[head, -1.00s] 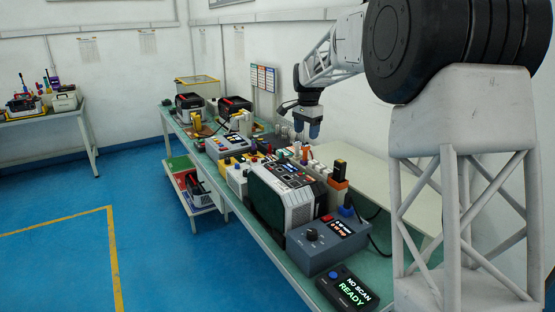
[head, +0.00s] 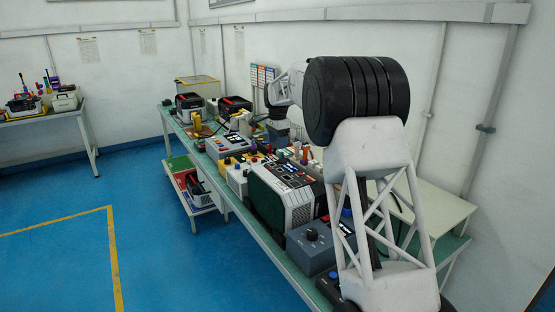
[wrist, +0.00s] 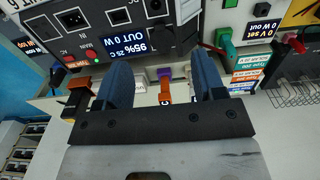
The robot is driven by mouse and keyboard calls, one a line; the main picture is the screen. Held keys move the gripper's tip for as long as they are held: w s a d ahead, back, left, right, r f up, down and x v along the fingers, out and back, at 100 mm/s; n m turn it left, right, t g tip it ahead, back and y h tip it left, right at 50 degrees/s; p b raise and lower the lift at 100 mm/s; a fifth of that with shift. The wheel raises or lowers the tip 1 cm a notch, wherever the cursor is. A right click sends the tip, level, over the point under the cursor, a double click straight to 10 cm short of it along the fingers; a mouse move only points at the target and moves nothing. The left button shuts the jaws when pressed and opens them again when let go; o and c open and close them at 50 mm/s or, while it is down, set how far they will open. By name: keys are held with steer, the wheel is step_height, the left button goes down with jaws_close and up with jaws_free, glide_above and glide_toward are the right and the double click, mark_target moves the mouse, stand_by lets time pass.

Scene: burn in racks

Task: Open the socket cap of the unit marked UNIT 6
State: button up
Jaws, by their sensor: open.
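My gripper (wrist: 162,78) is open, with its two blue fingers spread and nothing visible between them but bench and small parts. In the head view my wrist (head: 278,127) is over the far half of the bench; the fingertips cannot be made out. A dark power unit (wrist: 125,30) with sockets and a lit display reading OUT 0 W is beyond the fingers in the wrist view.
An orange-brown connector (wrist: 79,82) is beside the left finger. A white unit (wrist: 240,25) with a green plug and colored labels stands at upper right, near a wire rack (wrist: 293,85). The green bench (head: 258,228) is crowded with units and cables.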

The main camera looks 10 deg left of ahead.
mark_target(278, 161)
steer(key=shift+f, duration=0.1)
steer(key=shift+f, duration=3.8)
steer(key=c, duration=0.9)
